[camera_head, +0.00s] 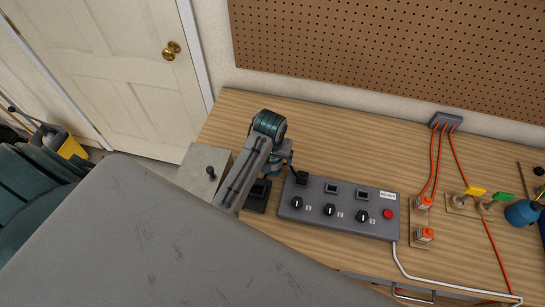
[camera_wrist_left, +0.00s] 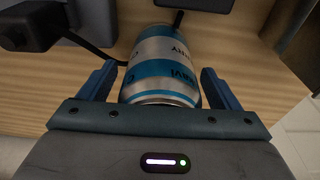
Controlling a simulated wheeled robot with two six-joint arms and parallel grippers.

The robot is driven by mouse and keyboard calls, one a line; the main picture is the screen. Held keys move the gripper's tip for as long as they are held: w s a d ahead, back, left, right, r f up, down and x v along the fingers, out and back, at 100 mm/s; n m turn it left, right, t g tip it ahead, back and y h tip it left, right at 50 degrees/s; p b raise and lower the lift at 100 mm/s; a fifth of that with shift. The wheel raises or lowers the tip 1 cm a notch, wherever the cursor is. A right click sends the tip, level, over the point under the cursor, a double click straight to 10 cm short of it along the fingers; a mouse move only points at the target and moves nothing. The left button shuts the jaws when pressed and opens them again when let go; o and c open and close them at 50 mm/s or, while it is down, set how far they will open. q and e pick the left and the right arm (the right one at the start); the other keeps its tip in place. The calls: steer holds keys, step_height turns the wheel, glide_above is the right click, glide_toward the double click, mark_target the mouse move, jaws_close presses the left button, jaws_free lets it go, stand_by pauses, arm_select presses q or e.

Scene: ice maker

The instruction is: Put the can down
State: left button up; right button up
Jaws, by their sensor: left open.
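A silver and blue can (camera_wrist_left: 160,70) is in the left wrist view, between the two blue fingers of my left gripper (camera_wrist_left: 158,76). The fingers are open, with a narrow gap showing on each side of the can. The can's rimmed end faces my gripper's palm. In the head view my left gripper (camera_head: 281,163) is low over the wooden workbench (camera_head: 330,155), left of the control box. My arm hides most of that spot, so I cannot make out the can clearly there. My right gripper is not in view.
A grey control box (camera_head: 340,208) with knobs and a red button is close to the right of my left gripper. A metal box with a small lever (camera_head: 205,165) is to the left. Orange cables (camera_head: 435,160) and switches lie farther right. The back middle of the bench is clear.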

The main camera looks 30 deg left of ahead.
arm_select(q)
steer(key=shift+r, duration=0.1)
steer(key=c, duration=1.4)
